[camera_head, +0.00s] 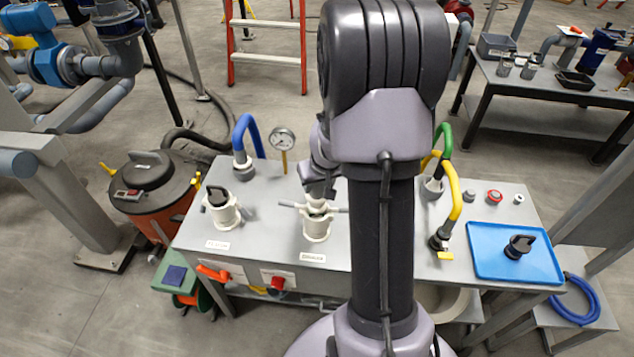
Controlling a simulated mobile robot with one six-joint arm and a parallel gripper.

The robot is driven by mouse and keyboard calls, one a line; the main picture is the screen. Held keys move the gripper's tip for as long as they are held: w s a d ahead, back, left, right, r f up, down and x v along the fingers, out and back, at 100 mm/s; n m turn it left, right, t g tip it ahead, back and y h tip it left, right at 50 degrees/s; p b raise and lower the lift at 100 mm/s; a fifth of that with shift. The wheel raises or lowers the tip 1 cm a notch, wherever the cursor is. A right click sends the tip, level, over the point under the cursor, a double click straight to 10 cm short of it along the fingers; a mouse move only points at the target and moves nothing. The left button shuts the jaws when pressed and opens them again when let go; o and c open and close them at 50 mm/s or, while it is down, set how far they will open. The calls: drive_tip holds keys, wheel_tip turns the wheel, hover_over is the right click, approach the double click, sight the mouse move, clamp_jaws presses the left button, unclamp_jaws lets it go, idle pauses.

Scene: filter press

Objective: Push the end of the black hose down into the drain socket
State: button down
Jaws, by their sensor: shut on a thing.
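The cream drain socket (316,230) stands on the grey bench, with side levers spread out to left and right and a label in front of it. My gripper (319,190) is right above the socket, pointing down, shut on the black hose end. Only a small dark bit of the hose end (317,210) shows, at the socket mouth. My gripper and arm hide the rest, and I cannot tell how deep it sits.
A second cream socket (224,214) with a black plug stands to the left on the grey bench (270,240). A gauge (283,139) and blue hose (245,135) rise behind. Yellow (453,200) and green (444,138) hoses stand right, beside a blue tray (485,262) holding a black cap (520,246).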

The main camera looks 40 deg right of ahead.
sight(317, 197)
drive_tip(key=shift+f+b, duration=2.8)
drive_tip(key=shift+b, duration=0.4)
drive_tip(key=c, duration=0.8)
unclamp_jaws()
drive_tip(key=p+v, duration=0.7)
drive_tip(key=v, duration=1.1)
drive_tip(key=a+r+t+y+b, duration=0.1)
drive_tip(key=a+r, duration=0.2)
drive_tip(key=a, duration=0.5)
drive_tip(key=a+r+y+b, duration=0.1)
drive_tip(key=a+r, duration=0.3)
drive_tip(key=a, duration=0.3)
drive_tip(key=shift+t+y, duration=0.3)
drive_tip(key=shift+y, duration=0.6)
drive_tip(key=s+a, duration=0.3)
drive_tip(key=a, duration=0.1)
drive_tip(key=s+a+r, duration=0.1)
drive_tip(key=s+a, duration=0.3)
drive_tip(key=s+a+r, duration=0.1)
drive_tip(key=s+a, duration=0.3)
drive_tip(key=shift+s+a, duration=0.15)
drive_tip(key=shift+a, duration=0.25)
